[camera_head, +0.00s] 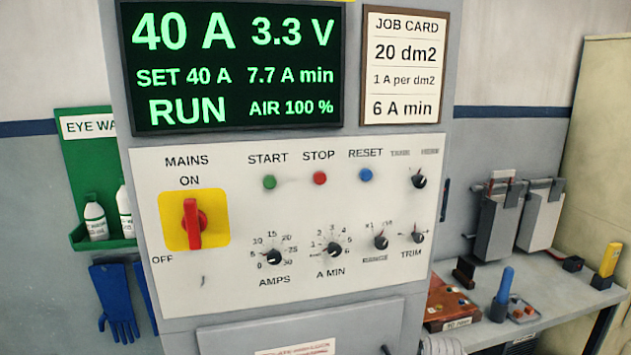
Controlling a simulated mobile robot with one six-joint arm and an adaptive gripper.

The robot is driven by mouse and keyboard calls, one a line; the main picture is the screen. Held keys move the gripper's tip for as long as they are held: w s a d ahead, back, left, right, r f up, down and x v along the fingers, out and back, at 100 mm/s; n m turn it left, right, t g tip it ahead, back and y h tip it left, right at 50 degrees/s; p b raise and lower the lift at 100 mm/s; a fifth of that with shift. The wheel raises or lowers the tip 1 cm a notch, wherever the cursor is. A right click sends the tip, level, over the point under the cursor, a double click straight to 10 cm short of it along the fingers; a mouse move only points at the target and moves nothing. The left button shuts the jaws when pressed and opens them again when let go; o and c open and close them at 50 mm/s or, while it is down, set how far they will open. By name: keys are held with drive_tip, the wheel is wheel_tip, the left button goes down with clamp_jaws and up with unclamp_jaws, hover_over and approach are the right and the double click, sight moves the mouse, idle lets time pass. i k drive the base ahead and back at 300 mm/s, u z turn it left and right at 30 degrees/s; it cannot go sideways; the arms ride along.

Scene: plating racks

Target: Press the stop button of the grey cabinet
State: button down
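The grey cabinet (455,40) stands upright in the middle of the view, with a white control panel (225,275) on its front. The red stop button (320,178) sits under the word STOP. The green start button (269,182) is to its left and the blue reset button (365,175) to its right. The display (240,60) above reads 40 A, 3.3 V, SET 40 A, 7.7 A min, RUN and AIR 100 %. The red mains switch (193,222) on its yellow plate stands upright, towards ON. My gripper is not in view.
Several black knobs (333,250) sit below the buttons. A job card (402,66) hangs beside the display, reading 6 A min. At right, a bench (575,300) carries tools and small items. At left are a green eye wash station (90,165) and blue gloves (117,300).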

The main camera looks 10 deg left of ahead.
sight(318, 177)
drive_tip(key=k, duration=1.65)
drive_tip(key=u, duration=1.2)
drive_tip(key=i, duration=1)
drive_tip(key=u, duration=0.05)
